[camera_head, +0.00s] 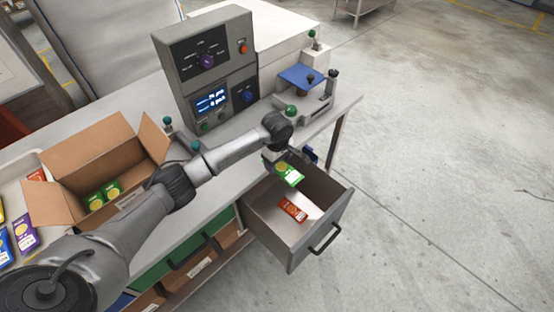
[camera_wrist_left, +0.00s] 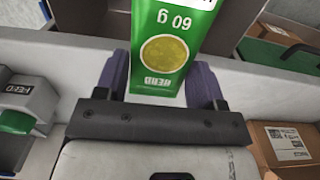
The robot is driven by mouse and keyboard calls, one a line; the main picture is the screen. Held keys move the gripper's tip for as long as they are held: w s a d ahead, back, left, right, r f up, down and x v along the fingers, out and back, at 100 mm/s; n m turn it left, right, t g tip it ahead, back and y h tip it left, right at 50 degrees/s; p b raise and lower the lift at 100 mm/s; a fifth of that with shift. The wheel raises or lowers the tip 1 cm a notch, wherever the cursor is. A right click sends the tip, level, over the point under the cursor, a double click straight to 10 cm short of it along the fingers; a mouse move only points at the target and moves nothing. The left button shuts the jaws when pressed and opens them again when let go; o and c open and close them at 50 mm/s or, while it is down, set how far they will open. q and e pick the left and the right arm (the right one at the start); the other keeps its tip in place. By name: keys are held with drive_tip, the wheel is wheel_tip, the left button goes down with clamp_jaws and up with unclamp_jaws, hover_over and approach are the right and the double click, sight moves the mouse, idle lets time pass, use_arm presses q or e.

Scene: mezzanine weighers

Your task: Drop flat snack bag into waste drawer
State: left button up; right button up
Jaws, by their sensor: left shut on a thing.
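My left gripper (camera_head: 286,165) is shut on a green snack bag (camera_head: 291,175) and holds it over the open waste drawer (camera_head: 334,207). In the left wrist view the green bag (camera_wrist_left: 172,28) sits between the two dark purple fingers (camera_wrist_left: 160,80). It shows "60 g" and a round yellow picture. A red-orange bag (camera_head: 293,209) lies on the drawer floor, below and apart from the held bag. My right gripper is in neither view.
An open cardboard box (camera_head: 95,150) with green bags stands on the bench at left, beside a tray of colourful bags. A grey control box (camera_head: 207,65) and a weigher with a blue plate (camera_head: 302,77) stand behind. The floor at right is clear.

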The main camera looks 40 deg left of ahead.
sight(277, 167)
use_arm(q)
drive_tip(key=shift+f+b, duration=0.9)
drive_tip(key=shift+f, duration=0.8)
drive_tip(key=o, duration=1)
drive_tip(key=shift+r, duration=0.6)
wheel_tip(277, 167, up, 13)
drive_tip(key=p, duration=0.1)
drive_tip(key=shift+f, duration=0.2)
